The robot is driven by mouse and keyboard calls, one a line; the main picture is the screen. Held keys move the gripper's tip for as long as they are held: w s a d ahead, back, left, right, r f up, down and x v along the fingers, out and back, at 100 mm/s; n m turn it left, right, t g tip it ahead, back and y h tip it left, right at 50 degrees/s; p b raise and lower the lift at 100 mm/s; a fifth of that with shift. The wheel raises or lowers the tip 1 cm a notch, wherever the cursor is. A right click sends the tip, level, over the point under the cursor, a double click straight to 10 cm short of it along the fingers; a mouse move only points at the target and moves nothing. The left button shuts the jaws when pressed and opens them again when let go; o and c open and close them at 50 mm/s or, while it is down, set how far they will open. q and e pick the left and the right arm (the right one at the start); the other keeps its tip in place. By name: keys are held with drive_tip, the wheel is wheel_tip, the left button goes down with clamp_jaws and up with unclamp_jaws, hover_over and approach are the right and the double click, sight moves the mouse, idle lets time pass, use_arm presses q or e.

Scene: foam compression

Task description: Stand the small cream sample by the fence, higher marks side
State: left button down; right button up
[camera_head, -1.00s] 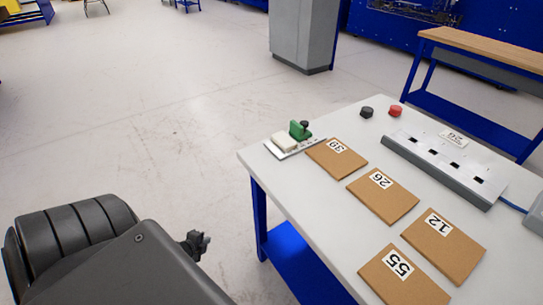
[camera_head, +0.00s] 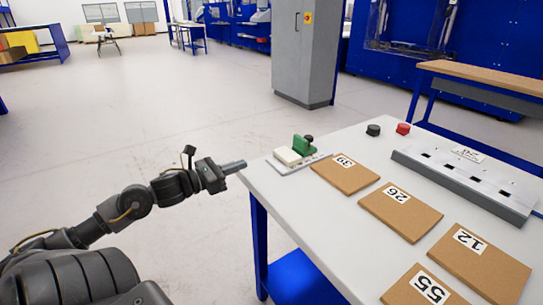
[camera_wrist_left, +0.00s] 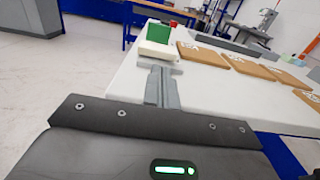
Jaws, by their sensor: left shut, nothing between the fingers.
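The small cream sample (camera_head: 287,156) lies on a light plate (camera_head: 296,167) near the left corner of the white table, beside a green block (camera_head: 304,144) that may be the fence. In the left wrist view the cream sample (camera_wrist_left: 157,50) sits beyond the fingertips, with the green block (camera_wrist_left: 163,34) behind it. My left gripper (camera_head: 241,164) is shut and empty, just left of the table's corner and apart from the sample. It also shows in the left wrist view (camera_wrist_left: 161,70). Marks on the plate are too small to read. My right gripper is out of view.
Brown boards numbered 39 (camera_head: 345,177), 26 (camera_head: 402,215), 12 (camera_head: 478,262) and 55 (camera_head: 420,290) lie along the table (camera_head: 345,225). A grey slotted strip (camera_head: 465,180), a black knob (camera_head: 373,130) and a red knob (camera_head: 403,128) are farther back.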

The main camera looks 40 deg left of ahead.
use_arm(q)
approach(280, 152)
drive_tip(key=x, duration=0.5)
drive_tip(key=shift+r, duration=0.25)
drive_tip(key=shift+w+d, duration=0.2)
drive_tip(key=shift+w, duration=0.45)
drive_tip(key=shift+w+d+f, duration=0.1)
drive_tip(key=shift+w, duration=0.15)
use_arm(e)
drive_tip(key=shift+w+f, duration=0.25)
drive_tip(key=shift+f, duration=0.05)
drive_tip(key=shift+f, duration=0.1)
